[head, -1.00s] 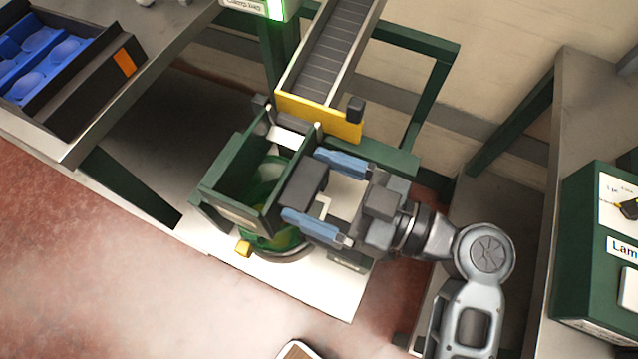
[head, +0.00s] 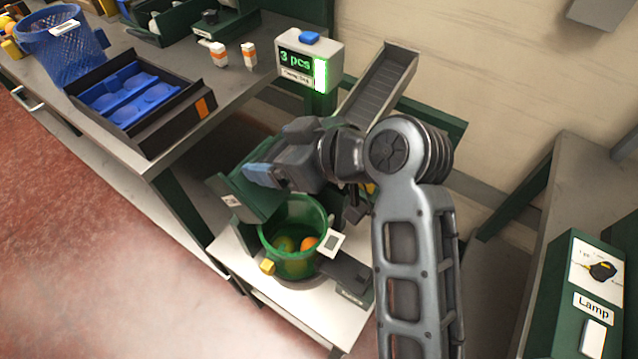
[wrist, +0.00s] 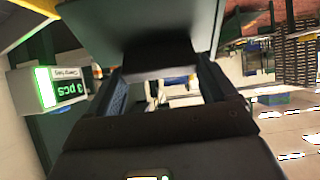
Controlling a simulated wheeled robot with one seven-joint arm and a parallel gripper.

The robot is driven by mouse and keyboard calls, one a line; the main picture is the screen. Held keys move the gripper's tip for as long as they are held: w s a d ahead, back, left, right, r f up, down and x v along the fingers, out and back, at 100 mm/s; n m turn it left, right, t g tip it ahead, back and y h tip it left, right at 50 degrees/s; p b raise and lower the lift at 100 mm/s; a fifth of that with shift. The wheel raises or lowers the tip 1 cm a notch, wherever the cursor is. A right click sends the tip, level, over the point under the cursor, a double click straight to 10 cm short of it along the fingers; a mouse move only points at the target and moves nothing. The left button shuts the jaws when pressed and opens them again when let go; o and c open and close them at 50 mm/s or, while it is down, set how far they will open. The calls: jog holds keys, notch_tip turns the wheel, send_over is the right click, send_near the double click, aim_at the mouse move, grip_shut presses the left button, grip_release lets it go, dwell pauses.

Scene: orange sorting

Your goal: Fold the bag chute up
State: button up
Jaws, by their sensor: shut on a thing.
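The bag chute (head: 248,200) is a dark green panel with raised sides, tilted up above the left side of the green bucket. My gripper (head: 262,174) is at the chute's upper edge in the head view. In the wrist view, my gripper (wrist: 160,90) is shut on the chute's dark handle block (wrist: 158,58), with the green chute panel (wrist: 145,22) beyond it. The green bucket (head: 293,262) stands open below, with an orange (head: 308,244) and other fruit inside. My arm hides part of the chute's right side.
A roller conveyor (head: 378,88) ends behind my wrist. A display box (head: 309,62) reading "3 pcs" stands at the table's corner. The left table holds a black tray with blue inserts (head: 140,97). A green lamp box (head: 590,300) is at right.

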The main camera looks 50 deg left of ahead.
jog(key=s+a+f+h, duration=0.1)
jog(key=s+a+h, duration=0.1)
jog(key=a, duration=0.6)
jog(key=s+a+f+t+h, duration=0.1)
jog(key=s+a+h, duration=0.1)
jog(key=a, duration=0.7)
jog(key=shift+s+f, duration=0.15)
jog(key=shift+s, duration=0.2)
jog(key=shift+a, duration=0.1)
jog(key=shift+f, duration=0.1)
jog(key=o, duration=1.1)
jog(key=shift+o, duration=1.1)
jog(key=shift+s+a+h, duration=0.1)
jog(key=shift+a+h, duration=0.05)
jog(key=shift+h, duration=0.15)
jog(key=w+b+v, duration=0.1)
jog(key=v, duration=0.8)
jog(key=shift+w, duration=0.15)
